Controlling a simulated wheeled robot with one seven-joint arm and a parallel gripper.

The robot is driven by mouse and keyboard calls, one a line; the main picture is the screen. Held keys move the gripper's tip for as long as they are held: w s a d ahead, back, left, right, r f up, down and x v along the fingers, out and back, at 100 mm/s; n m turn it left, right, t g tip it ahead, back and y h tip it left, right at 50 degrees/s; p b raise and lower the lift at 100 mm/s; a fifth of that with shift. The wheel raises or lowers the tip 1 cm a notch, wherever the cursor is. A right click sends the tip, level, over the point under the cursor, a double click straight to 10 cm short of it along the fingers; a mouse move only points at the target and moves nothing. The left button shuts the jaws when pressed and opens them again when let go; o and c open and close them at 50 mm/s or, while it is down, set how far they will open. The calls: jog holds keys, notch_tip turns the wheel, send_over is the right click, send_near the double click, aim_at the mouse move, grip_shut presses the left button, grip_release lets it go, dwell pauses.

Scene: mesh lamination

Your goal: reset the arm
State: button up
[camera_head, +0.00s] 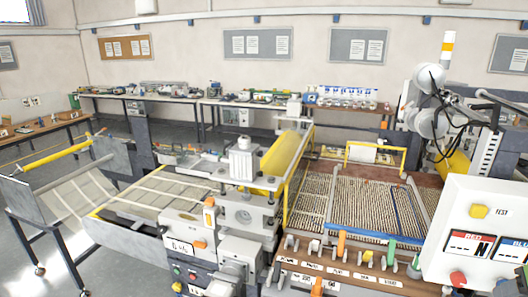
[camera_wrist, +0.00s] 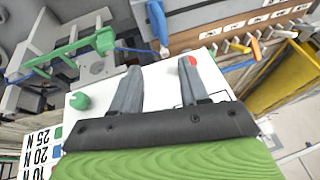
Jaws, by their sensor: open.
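In the wrist view my gripper (camera_wrist: 160,66) is open, with its two grey fingers apart and nothing between them. The fingers hang over a white panel (camera_wrist: 150,98); I cannot tell whether they touch it. The panel has a green knob (camera_wrist: 80,101) at its left and a red button (camera_wrist: 193,61) near the right finger. In the head view I cannot make out my gripper.
A laminating machine with a yellow roller (camera_head: 285,155) stands mid-view, with a row of levers (camera_head: 330,250) in front. A white control box (camera_head: 450,225) stands at the right. In the wrist view a blue handle (camera_wrist: 157,22) and green frame (camera_wrist: 70,55) lie beyond the fingers.

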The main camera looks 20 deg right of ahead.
jog(key=w+a+r+n+b, duration=0.1)
jog(key=w+a+r+n, duration=0.15)
jog(key=w+a, duration=0.75)
jog(key=w+a+r+n+b, duration=0.1)
jog(key=w+a+r+b, duration=0.15)
jog(key=w+a, duration=0.7)
jog(key=s+a+f+n, duration=0.1)
jog(key=s+a, duration=0.2)
jog(key=a, duration=0.5)
jog(key=s+a+f+n+b, duration=0.1)
jog(key=s+a, duration=0.3)
jog(key=a, duration=0.3)
jog(key=s+a+n, duration=0.1)
jog(key=s+a, duration=0.2)
jog(key=a, duration=0.5)
jog(key=s+a+f, duration=0.3)
jog(key=s+f, duration=0.2)
jog(key=s, duration=0.2)
jog(key=shift+s+a+f+n+t+y+b, duration=0.15)
jog(key=shift+s+f+n+t+y+b, duration=0.05)
jog(key=shift+s+n+t+y+b, duration=0.2)
